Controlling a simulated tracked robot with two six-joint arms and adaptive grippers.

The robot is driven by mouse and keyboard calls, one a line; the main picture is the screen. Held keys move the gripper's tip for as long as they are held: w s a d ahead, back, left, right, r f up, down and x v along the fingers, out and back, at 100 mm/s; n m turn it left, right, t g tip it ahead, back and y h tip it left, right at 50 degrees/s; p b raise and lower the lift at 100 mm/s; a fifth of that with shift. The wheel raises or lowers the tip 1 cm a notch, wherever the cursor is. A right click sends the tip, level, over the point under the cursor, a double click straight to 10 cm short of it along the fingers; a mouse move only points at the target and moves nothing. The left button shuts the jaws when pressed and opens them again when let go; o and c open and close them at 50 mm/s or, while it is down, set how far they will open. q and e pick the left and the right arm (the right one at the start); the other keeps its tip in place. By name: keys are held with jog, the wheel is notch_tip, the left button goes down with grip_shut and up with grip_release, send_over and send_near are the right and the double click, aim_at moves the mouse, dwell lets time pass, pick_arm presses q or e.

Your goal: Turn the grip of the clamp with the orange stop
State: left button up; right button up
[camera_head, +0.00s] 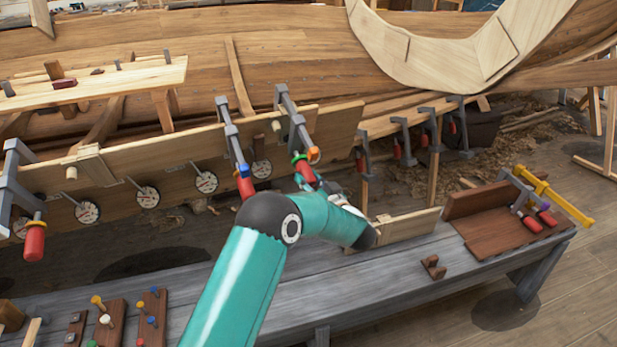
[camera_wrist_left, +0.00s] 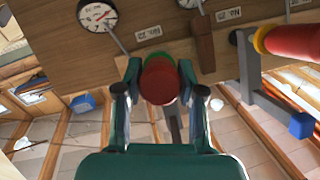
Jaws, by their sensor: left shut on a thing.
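The clamp with the orange stop (camera_head: 314,154) hangs on the plank's upper edge; its grey bar (camera_head: 292,115) reaches down to a green collar and a red grip (camera_head: 305,172). My left gripper (camera_head: 318,184) is at that grip, partly hidden by my own teal arm. In the left wrist view the fingers (camera_wrist_left: 158,84) are shut on the red grip (camera_wrist_left: 158,66), one on each side, with green beside it. A clamp with a blue stop (camera_head: 245,171) hangs just left; its yellow collar and red grip (camera_wrist_left: 295,40) show at the wrist view's upper right. My right gripper is not in view.
Round dials (camera_head: 148,196) line the hull plank (camera_head: 120,160) behind. Another red-gripped clamp (camera_head: 34,240) is at far left, and several hang to the right (camera_head: 405,145). The grey bench (camera_head: 400,275) below holds blocks and a brown tray (camera_head: 490,245).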

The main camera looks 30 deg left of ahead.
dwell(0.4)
pick_arm(q)
jog(key=o, duration=1.1)
jog(key=shift+o, duration=0.2)
jog(key=v, duration=1.2)
jog(key=shift+w+f, duration=0.1)
jog(key=shift+w, duration=0.05)
